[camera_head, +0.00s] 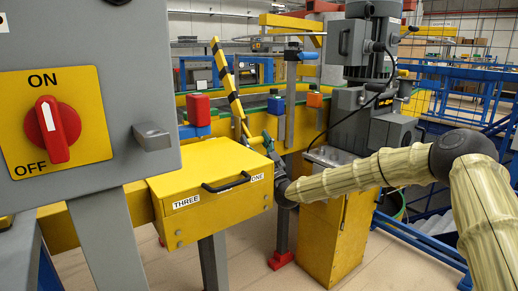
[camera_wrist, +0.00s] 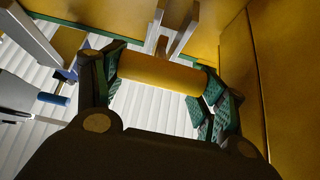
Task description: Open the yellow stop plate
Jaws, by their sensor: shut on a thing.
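My gripper (camera_head: 266,143) is just behind the right end of the yellow box, partly hidden by it. In the wrist view my gripper (camera_wrist: 158,84) has its green-padded fingers at both ends of a short yellow cylindrical bar (camera_wrist: 160,72) and is shut on it. Grey metal brackets show just behind the bar. A black-and-yellow striped plate (camera_head: 228,86) stands tilted up, its top leaning left, beside the conveyor near my gripper. I cannot tell how the bar joins the striped plate, as the contact is too small in the head view.
The yellow box (camera_head: 212,190) with a black handle, labelled THREE and ONE, is close to my gripper. A grey panel with a red ON/OFF switch (camera_head: 53,130) is at the left. A grey motor unit (camera_head: 366,50) on a yellow cabinet (camera_head: 338,235) stands behind my arm.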

